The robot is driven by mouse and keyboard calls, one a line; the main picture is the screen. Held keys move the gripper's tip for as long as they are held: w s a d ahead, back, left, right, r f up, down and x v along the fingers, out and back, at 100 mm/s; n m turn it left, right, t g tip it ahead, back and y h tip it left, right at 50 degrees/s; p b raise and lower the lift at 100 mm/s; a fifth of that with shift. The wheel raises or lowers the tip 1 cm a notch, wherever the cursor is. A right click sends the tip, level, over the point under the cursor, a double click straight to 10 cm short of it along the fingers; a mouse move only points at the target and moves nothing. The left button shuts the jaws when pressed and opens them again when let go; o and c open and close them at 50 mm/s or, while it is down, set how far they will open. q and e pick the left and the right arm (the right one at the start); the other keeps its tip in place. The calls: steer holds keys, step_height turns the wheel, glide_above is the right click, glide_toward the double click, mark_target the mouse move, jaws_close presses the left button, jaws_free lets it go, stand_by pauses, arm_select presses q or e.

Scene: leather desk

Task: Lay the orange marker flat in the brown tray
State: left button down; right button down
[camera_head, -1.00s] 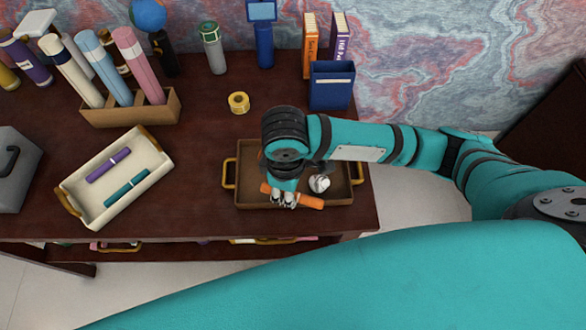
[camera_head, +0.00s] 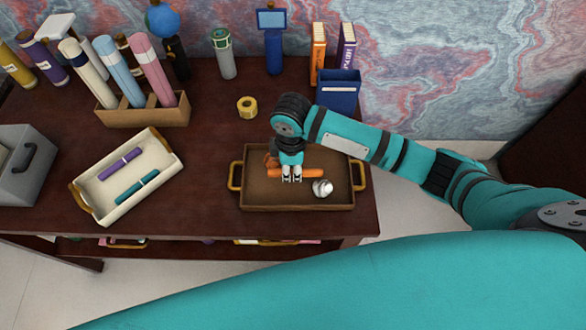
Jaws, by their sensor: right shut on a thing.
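The orange marker (camera_head: 313,173) is in my right gripper (camera_head: 291,178), whose fingers close around its middle. The marker lies about level and crosswise over the brown tray (camera_head: 265,204). I cannot tell whether it touches the tray floor. The gripper and wrist hide part of the marker and the back of the tray. The brown tray has brass handles at both ends and sits near the desk's front right. My left gripper is not in view.
A white object (camera_head: 322,187) lies in the tray's right part. A cream tray (camera_head: 104,205) with purple and teal markers is at left. Yellow tape (camera_head: 247,107) and a blue holder (camera_head: 338,92) stand behind. Bare desk lies between the trays.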

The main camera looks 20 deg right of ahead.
steer(key=shift+w+d, duration=0.15)
steer(key=shift+w, duration=0.2)
steer(key=f, duration=0.1)
steer(key=f+p, duration=0.1)
steer(key=shift+w+d+f, duration=0.2)
steer(key=shift+f, duration=0.2)
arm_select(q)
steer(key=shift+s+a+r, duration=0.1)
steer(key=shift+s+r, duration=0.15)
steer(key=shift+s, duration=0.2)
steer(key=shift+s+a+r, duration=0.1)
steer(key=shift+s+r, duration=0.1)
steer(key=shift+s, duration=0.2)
arm_select(e)
steer(key=shift+f, duration=0.4)
steer(key=shift+f, duration=0.1)
steer(key=c, duration=1.2)
jaws_free()
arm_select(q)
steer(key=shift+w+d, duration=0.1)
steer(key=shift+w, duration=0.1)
arm_select(e)
steer(key=shift+r, duration=0.2)
arm_select(q)
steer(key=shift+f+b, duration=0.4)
steer(key=shift+b, duration=0.05)
arm_select(e)
step_height(320, 180, up, 12)
steer(key=shift+f, duration=0.1)
